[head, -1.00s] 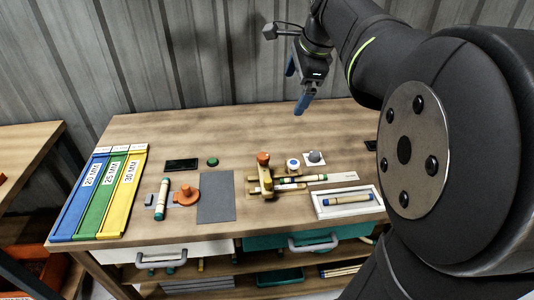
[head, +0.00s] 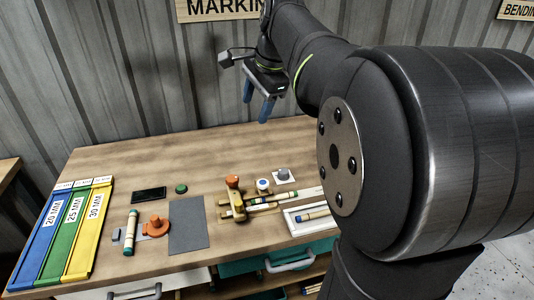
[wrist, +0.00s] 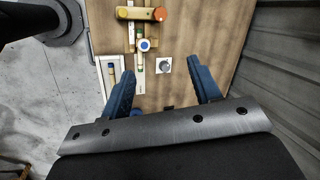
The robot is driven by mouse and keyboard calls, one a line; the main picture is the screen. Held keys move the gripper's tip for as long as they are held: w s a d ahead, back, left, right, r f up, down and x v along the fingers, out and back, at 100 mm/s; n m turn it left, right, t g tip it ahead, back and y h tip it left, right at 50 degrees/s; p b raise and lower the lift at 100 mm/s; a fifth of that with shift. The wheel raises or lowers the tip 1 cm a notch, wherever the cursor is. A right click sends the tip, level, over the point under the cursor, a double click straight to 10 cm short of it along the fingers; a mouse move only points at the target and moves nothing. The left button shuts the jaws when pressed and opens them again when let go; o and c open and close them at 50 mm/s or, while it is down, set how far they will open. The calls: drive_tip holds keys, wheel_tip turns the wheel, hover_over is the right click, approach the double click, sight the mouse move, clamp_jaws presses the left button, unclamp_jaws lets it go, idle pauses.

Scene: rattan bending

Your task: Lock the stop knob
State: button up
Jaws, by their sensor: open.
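An orange knob (head: 232,182) tops a brass-coloured jig (head: 238,207) on the workbench; it also shows in the wrist view (wrist: 159,14). A white knob with a blue top (head: 263,185) stands just right of it, and a grey knob (head: 283,174) sits on a white square plate. The frames do not show which one is the stop knob. My gripper (head: 257,102) is open and empty, its blue fingers high above the bench near the wall. In the wrist view the grey knob (wrist: 166,66) appears between the fingertips, well below them. Part of the jig is cropped there.
A white tray (head: 289,222) with a rattan piece lies right of the jig. Left are a grey mat (head: 188,225), an orange round holder (head: 155,226), a dark flat device (head: 148,195), a green button (head: 181,188) and coloured length trays (head: 66,232). The back of the bench is clear.

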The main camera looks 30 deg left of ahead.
drive_tip(key=w+a+f+n+h, duration=0.2)
drive_tip(key=a+f+n, duration=0.4)
drive_tip(key=n, duration=0.8)
drive_tip(key=n+g+h, duration=0.1)
drive_tip(key=n+h, duration=0.1)
drive_tip(key=n, duration=1.2)
approach(234, 178)
wheel_tip(234, 178, down, 9)
drive_tip(key=shift+s+d+r, duration=0.1)
drive_tip(key=shift+r, duration=0.1)
drive_tip(key=c, duration=1)
